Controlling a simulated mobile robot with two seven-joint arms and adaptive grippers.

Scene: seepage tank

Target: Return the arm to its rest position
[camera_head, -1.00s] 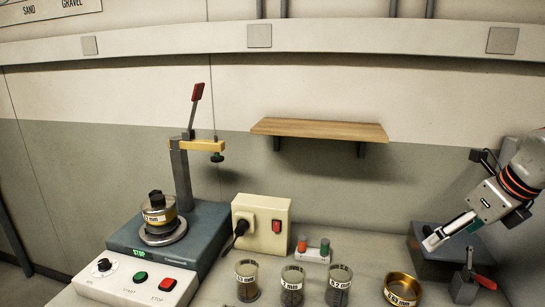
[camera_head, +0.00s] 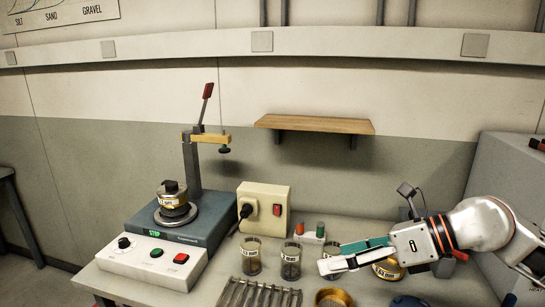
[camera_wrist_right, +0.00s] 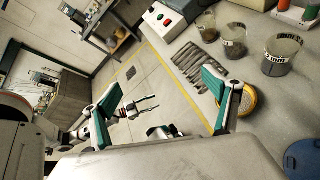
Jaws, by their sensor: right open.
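My right arm comes in from the right in the head view. Its gripper (camera_head: 343,256) points left above the bench and is open with nothing between its fingers. In the right wrist view its two teal-padded fingers (camera_wrist_right: 163,96) stand wide apart, with the floor showing between them. My left gripper (camera_wrist_right: 146,105) is out of the head view. It shows small in the right wrist view, beyond the right fingers, with its fingers apart and apparently empty.
A brass sieve (camera_head: 334,298) is near the front edge beside metal tools (camera_head: 258,292). The shaker (camera_head: 168,222) carries a stacked sieve. A grey cabinet (camera_head: 500,175) stands at right.

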